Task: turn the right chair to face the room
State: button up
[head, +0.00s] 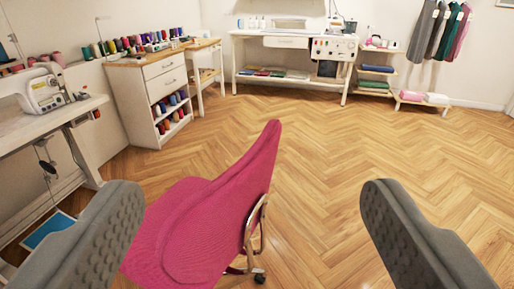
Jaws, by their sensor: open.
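A pink chair (205,222) stands on the wood floor in the lower middle of the head view. Its tall backrest rises at the right side of the chair, and its seat spreads to the left, toward the sewing machine table. A metal bracket and a caster show under the back; the rest of the base is hidden by the seat and the frame edge. My gripper (252,235) is open, with one grey padded finger on each side of the chair in the picture. I cannot tell whether the left finger touches the seat. No other chair is in view.
A white sewing table (45,125) with a sewing machine (45,90) stands at left. A white drawer cabinet (150,95) with thread spools is behind it. A white workbench (300,40) and a low shelf (375,85) line the back wall. The floor (370,130) at middle and right is clear.

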jog(key=shift+c, duration=0.2)
jog(key=shift+c, duration=0.6)
jog(key=m+g, duration=0.6)
jog(key=g, duration=0.6)
send_over(246, 170)
jog(key=s, duration=0.4)
notch_tip(246, 170, down, 9)
jog(key=x, duration=1.7)
jog(key=shift+f, duration=0.2)
jog(key=c, duration=1.4)
